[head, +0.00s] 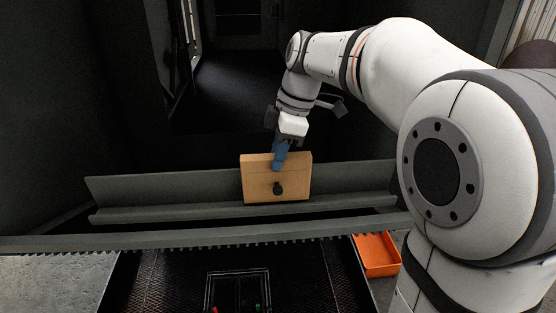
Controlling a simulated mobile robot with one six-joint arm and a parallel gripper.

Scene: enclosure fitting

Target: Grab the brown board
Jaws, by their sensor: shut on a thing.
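The brown board (260,180) is a light-brown, upright rectangular panel near the middle of the head view. A dark round knob (278,188) is on its front face. The board stands at a dark grey ledge (150,200); whether it rests on the ledge or is held just clear of it, I cannot tell. My gripper (280,158) comes down from above with blue fingers and is shut on the board at its top edge. The finger tips overlap the board's upper face, and the far side of the grip is hidden.
A dark perforated tray (180,280) with a square outline lies in the foreground, with small red and green pieces at its lower edge. An orange bin (377,254) is at the lower right. Dark enclosure walls rise at the left and back.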

